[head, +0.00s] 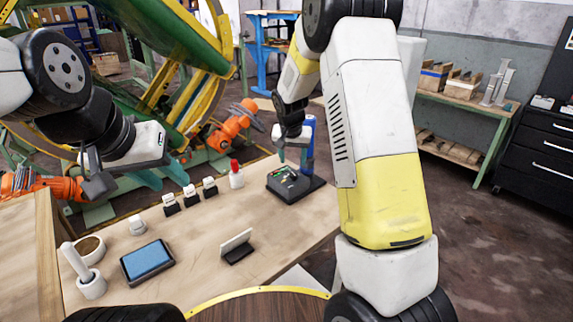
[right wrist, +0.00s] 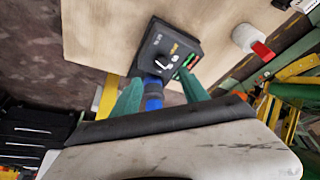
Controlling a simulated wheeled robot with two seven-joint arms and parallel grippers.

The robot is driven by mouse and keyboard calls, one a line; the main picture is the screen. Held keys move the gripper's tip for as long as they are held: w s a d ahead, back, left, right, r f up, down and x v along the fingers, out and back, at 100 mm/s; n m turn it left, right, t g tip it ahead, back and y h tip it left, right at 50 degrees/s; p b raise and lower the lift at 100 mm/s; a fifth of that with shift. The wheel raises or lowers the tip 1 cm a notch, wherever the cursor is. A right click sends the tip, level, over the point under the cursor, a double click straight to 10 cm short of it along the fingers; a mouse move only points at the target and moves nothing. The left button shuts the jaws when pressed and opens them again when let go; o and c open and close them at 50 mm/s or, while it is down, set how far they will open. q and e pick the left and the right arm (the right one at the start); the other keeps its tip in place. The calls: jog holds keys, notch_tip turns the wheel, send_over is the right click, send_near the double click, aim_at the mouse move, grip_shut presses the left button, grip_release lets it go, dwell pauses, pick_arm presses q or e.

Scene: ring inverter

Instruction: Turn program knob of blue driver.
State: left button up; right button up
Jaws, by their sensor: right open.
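The blue driver (head: 308,138) stands upright at the right end of the table; its blue body also shows in the right wrist view (right wrist: 153,93). Its black control box (head: 280,186) has coloured markings and a display on top. In the right wrist view, a knob with a white pointer (right wrist: 165,64) sits on the box face. My right gripper (head: 292,148) is open above the box, beside the blue body. Its green fingers (right wrist: 160,88) are spread, with the box beyond their tips.

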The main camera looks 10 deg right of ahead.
aim_at(294, 174)
jog(key=x, duration=0.8)
grip_shut()
jog(key=shift+n, duration=0.3)
jog(key=n, duration=0.1)
jog(key=n+y, duration=0.1)
jog(key=shift+d+n, duration=0.2)
jog(key=shift+n, duration=0.1)
jog(key=shift+d+n+y, duration=0.1)
jog(key=shift+n+y, duration=0.9)
jog(key=shift+n, duration=1.2)
